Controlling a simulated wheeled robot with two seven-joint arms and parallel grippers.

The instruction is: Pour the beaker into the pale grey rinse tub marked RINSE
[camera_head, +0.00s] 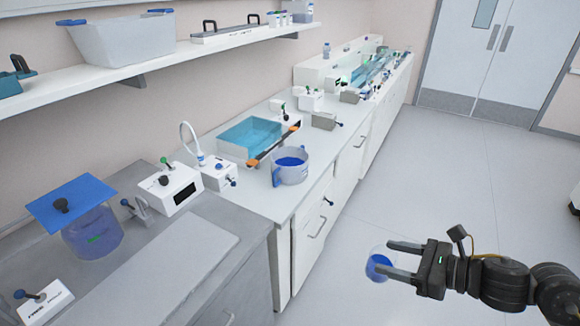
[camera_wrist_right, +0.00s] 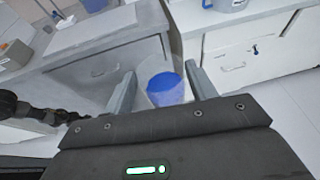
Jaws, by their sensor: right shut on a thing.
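My right gripper (camera_head: 389,262) is at the lower right, over the open floor. It is shut on a clear beaker (camera_head: 376,268) holding blue liquid. The beaker looks roughly upright and also shows between the fingers in the right wrist view (camera_wrist_right: 165,90). A pale grey round tub (camera_head: 291,175) with blue handles and blue contents stands on the counter, left of and beyond the gripper. It is partly seen in the wrist view (camera_wrist_right: 228,5). I cannot read a RINSE mark on it. My left gripper is not in view.
A teal basin (camera_head: 252,133) stands behind the round tub. A blue-lidded vessel (camera_head: 92,232) and small white devices (camera_head: 172,188) stand at the left. A pale rectangular tub (camera_head: 122,40) sits on the wall shelf. The counter front drops to clear floor (camera_head: 440,170).

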